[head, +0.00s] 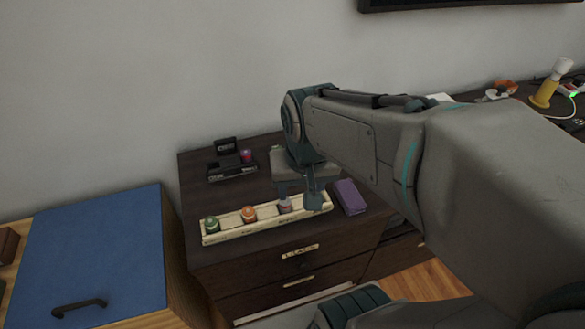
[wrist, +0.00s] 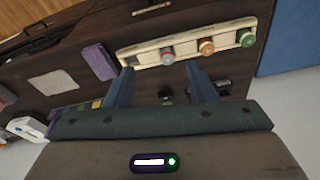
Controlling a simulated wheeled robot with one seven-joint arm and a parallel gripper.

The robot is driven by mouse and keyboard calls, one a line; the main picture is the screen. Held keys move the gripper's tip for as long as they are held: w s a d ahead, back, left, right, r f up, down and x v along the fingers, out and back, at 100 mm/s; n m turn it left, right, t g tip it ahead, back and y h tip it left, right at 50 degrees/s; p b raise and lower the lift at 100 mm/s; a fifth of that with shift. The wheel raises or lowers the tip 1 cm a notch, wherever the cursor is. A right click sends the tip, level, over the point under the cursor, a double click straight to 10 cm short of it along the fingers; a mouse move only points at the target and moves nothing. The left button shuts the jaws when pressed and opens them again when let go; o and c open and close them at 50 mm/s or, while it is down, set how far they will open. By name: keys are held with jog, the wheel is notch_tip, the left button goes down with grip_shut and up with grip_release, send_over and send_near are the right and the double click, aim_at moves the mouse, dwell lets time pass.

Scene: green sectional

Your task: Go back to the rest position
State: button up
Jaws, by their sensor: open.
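My gripper (head: 299,197) is open above the right part of a long cream tray (head: 228,234) on the dark cabinet. In the wrist view my gripper (wrist: 160,70) has its two fingers apart with nothing held between them. A small grey and red round item (head: 285,206) sits in the tray close to the fingertips; it also shows in the wrist view (wrist: 167,53). An orange-topped item (head: 249,214) and a green-topped item (head: 212,224) stand farther left in the tray. I cannot tell the exact gap between the fingertips and the tray.
A purple block (head: 349,197) lies right of the tray. A black device (head: 232,165) stands behind it near the wall. A blue-topped cabinet (head: 95,250) stands at left. A yellow and white lamp-like object (head: 551,85) stands at the far right.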

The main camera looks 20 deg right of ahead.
jog(key=shift+s+r+n, duration=0.1)
jog(key=shift+s+n, duration=0.8)
jog(key=shift+s, duration=0.1)
jog(key=shift+w+p+v, duration=0.2)
jog(key=shift+p+v, duration=0.75)
jog(key=shift+v, duration=0.1)
